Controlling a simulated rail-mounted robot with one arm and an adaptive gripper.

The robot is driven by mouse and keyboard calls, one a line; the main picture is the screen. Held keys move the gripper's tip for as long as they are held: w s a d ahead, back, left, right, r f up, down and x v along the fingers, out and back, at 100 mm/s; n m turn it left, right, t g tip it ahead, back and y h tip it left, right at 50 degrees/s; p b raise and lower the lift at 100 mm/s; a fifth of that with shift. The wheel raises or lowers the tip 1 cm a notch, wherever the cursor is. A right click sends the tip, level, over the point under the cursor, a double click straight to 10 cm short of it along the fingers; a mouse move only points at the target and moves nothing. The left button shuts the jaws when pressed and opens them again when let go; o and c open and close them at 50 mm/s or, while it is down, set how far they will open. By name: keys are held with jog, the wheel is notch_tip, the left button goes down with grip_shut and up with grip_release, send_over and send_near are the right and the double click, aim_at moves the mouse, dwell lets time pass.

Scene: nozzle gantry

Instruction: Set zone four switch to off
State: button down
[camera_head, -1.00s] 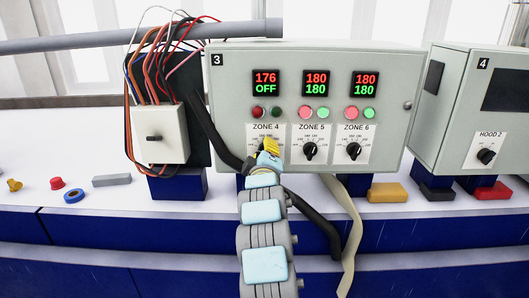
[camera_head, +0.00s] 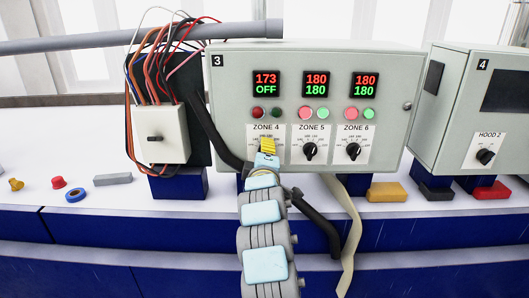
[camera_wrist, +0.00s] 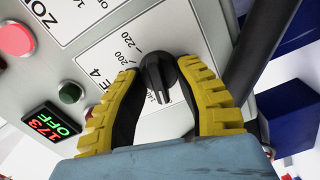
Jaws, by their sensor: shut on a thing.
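The zone 4 switch is a black rotary knob, seen in the wrist view (camera_wrist: 158,74) between my two yellow ridged fingers. My gripper (camera_head: 267,146) is at the zone 4 label plate in the head view and hides the knob there. In the wrist view my gripper (camera_wrist: 160,76) is shut on the knob. The zone 4 display (camera_head: 267,83) reads 173 in red above OFF in green; it also shows in the wrist view (camera_wrist: 52,130). The knob's exact pointer setting is hard to read.
The zone 5 knob (camera_head: 309,149) and zone 6 knob (camera_head: 353,150) sit close to the right on box 3 (camera_head: 390,80). A black cable (camera_head: 213,130) hangs just left of my gripper. Box 4 (camera_head: 455,75) stands farther right.

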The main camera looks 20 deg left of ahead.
jog(key=c, duration=0.6)
grip_release()
jog(key=shift+f, duration=0.1)
jog(key=shift+c, duration=0.2)
jog(key=shift+s+d+r, duration=0.15)
jog(key=shift+s+r, duration=0.05)
jog(key=shift+s, duration=0.25)
jog(key=v, duration=1.1)
jog(key=shift+f, duration=0.15)
jog(key=shift+w, duration=0.1)
